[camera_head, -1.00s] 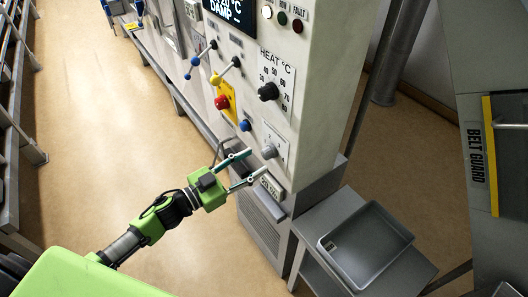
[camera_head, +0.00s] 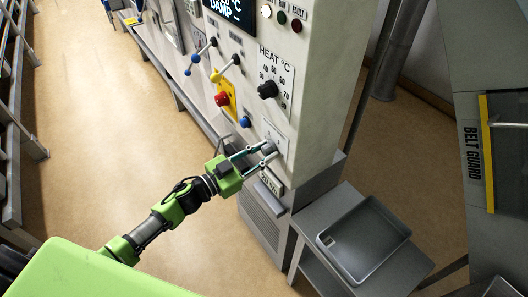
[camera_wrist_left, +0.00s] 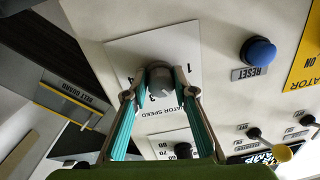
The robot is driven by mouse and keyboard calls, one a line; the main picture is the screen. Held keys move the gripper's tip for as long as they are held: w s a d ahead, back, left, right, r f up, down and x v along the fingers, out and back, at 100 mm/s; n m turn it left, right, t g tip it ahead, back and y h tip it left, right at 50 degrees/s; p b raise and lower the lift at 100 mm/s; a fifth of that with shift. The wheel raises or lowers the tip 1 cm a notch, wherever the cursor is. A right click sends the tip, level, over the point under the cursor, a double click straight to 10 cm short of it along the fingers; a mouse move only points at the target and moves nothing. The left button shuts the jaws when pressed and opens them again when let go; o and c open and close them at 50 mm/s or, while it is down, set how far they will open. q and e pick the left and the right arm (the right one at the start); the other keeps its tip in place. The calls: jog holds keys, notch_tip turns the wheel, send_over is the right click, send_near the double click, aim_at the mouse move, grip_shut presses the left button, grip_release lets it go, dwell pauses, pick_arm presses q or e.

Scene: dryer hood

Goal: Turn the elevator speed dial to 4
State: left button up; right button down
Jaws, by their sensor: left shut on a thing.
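The elevator speed dial (camera_head: 268,148) is a small grey knob on a white plate on the lower front of the control cabinet. In the left wrist view the dial (camera_wrist_left: 161,80) sits between my fingertips, with the plate's lettering "SPEED" and digits 1 and 3 partly showing around it; other markings are hidden. My left gripper (camera_head: 263,151) is shut on the dial, one finger on each side, as the left wrist view also shows (camera_wrist_left: 160,92). I cannot read the dial's setting. My right gripper is not in view.
Above the dial are a blue reset button (camera_head: 245,122), a red button (camera_head: 222,99) on a yellow plate, a black heat knob (camera_head: 268,89) and two levers. A grey tray (camera_head: 364,241) stands on a low table to the right. Open floor lies to the left.

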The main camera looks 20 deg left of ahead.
pick_arm(q)
jog(key=shift+m, duration=0.3)
jog(key=shift+f+m+b, duration=0.15)
jog(key=shift+m+b, duration=0.5)
jog(key=shift+m, duration=0.35)
jog(key=m+b, duration=0.2)
jog(key=m, duration=0.2)
jog(key=m+b, duration=0.3)
jog(key=m, duration=0.3)
jog(key=shift+w+a+h+b, duration=0.1)
jog(key=shift+h+b, duration=0.25)
jog(key=shift+h, duration=0.05)
jog(key=m+b, duration=0.4)
jog(key=m, duration=0.2)
jog(key=shift+m, duration=0.4)
jog(key=m+b, duration=0.1)
jog(key=m, duration=0.1)
jog(key=shift+m+h, duration=0.3)
jog(key=shift+m+g+b, duration=0.3)
jog(key=shift+m+b, duration=0.6)
jog(key=shift+m, duration=0.4)
jog(key=shift+r+m, duration=0.2)
jog(key=shift+m, duration=0.1)
